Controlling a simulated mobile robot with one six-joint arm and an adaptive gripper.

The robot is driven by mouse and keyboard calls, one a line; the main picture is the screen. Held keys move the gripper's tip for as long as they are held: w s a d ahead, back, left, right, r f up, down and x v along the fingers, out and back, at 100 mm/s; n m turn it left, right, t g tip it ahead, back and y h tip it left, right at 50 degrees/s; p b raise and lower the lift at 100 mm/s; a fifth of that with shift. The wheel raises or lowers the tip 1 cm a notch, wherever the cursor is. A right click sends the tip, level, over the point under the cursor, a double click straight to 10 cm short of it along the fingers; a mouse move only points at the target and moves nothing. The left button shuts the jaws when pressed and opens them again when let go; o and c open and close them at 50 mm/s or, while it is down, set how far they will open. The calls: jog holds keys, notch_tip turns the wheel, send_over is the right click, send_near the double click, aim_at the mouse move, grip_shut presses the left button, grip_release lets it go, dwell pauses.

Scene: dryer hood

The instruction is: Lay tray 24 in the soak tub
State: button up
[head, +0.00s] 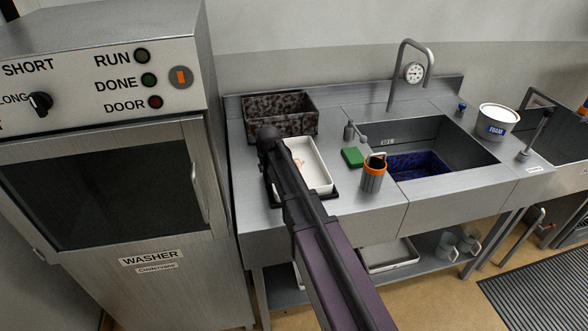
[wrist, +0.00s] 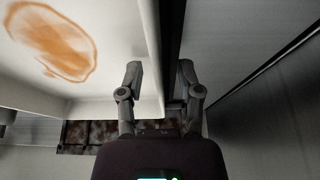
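A white rectangular tray (head: 314,166) with an orange-brown stain lies on a dark base on the steel counter; no number is readable on it. It fills the upper left of the wrist view (wrist: 75,45). My gripper (wrist: 160,72) is open, one finger over the tray's inner side and one outside, with the tray's wall between them. In the head view my arm hides the gripper's fingers and the tray's left side. A sink basin (head: 470,145) holds dark blue contents (head: 415,164); I cannot read its small label. A brown-speckled open tub (head: 281,125) stands behind the tray.
A green sponge (head: 352,157) and an orange-rimmed can (head: 373,176) stand between tray and basin. A tall faucet (head: 408,62) rises behind the basin; a white foam bucket (head: 496,121) stands to its right. The washer (head: 110,190) stands close on the left.

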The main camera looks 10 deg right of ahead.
grip_shut()
jog(key=shift+r, duration=0.15)
notch_tip(320, 180, up, 10)
jog(key=p, duration=1)
dwell(0.8)
